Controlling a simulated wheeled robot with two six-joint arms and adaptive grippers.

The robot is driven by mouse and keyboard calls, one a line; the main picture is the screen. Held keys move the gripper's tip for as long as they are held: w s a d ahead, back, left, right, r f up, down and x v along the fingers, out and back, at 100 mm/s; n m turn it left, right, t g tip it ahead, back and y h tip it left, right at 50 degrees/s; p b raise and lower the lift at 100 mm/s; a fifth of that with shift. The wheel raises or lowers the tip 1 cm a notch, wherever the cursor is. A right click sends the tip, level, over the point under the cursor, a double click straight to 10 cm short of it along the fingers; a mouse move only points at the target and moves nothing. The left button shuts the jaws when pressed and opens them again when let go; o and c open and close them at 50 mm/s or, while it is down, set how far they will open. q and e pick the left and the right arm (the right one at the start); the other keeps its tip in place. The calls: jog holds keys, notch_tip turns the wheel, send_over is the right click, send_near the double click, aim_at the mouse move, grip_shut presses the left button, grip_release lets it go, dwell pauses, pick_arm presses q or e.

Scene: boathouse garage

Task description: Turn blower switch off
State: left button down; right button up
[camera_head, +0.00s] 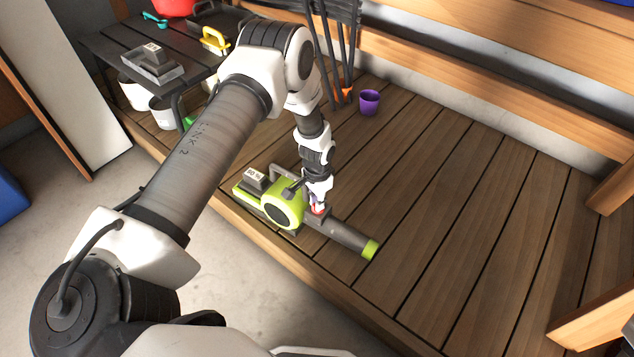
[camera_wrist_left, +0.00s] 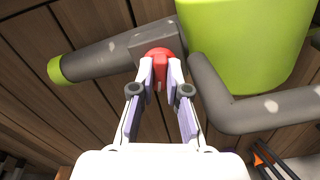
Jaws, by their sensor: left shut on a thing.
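A green and dark grey blower (camera_head: 283,208) lies on the wooden deck, its tube pointing to the lower right with a green tip. In the left wrist view the green body (camera_wrist_left: 245,40) and grey tube show close up. A red switch (camera_wrist_left: 160,62) sits on the grey part near the tube's base. My left gripper (camera_head: 319,208) reaches down to the blower from above. In the left wrist view its fingertips (camera_wrist_left: 160,72) are closed around the red switch. The switch is mostly hidden by the gripper in the head view. My right gripper is not in view.
A purple cup (camera_head: 369,102) stands behind the blower. Wooden benches (camera_head: 470,85) line the back. The deck to the right is clear.

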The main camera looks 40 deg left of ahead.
pick_arm(q)
jog(key=shift+r+n+p, duration=0.1)
jog(key=shift+n+p, duration=0.85)
jog(key=shift+n, duration=0.15)
jog(key=shift+n+p, duration=0.55)
jog(key=shift+n, duration=0.25)
jog(key=c, duration=1.2)
grip_release()
jog(key=shift+f, duration=0.2)
jog(key=shift+o, duration=0.2)
jog(key=shift+r, duration=0.1)
